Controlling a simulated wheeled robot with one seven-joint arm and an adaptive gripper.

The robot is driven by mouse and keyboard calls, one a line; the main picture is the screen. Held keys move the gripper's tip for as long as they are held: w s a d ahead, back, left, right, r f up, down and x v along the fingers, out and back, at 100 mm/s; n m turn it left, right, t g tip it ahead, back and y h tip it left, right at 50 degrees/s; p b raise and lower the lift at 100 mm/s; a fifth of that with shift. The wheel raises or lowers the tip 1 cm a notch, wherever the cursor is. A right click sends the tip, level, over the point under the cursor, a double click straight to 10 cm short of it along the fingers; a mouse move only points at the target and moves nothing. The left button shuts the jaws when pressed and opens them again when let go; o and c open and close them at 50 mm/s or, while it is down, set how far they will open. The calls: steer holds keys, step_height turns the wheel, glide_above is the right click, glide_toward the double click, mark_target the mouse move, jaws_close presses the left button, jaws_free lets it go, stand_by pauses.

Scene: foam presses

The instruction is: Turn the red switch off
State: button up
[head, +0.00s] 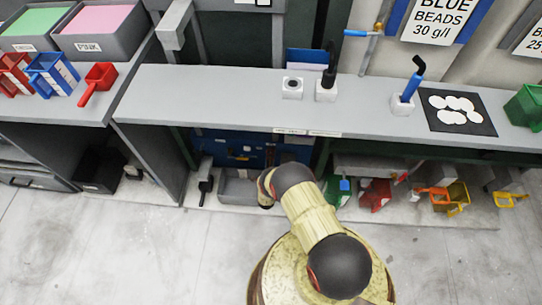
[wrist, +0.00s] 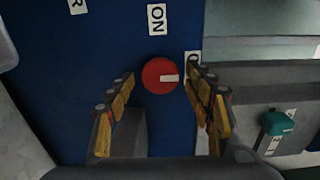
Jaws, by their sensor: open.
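The red switch (wrist: 160,75) is a round knob on a blue panel (wrist: 110,45) in the wrist view. Its white mark points right, towards a label (wrist: 193,64) that is partly hidden by my right finger; only its first letter, an O, shows. An ON label (wrist: 156,19) is above the knob. My gripper (wrist: 161,73) is open, with one yellow finger on each side of the knob. I cannot tell whether a finger touches it. In the head view the blue panel (head: 232,150) shows under the counter, and my gripper is hidden behind my arm.
The grey counter (head: 215,95) overhangs the blue panel. A grey bin (head: 238,190) stands on the low shelf by my arm. Green (head: 338,192) and red (head: 375,195) scoops are at its right. A teal object (wrist: 277,123) is at the right in the wrist view.

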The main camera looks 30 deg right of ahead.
steer(key=v, duration=1.2)
stand_by(0.5)
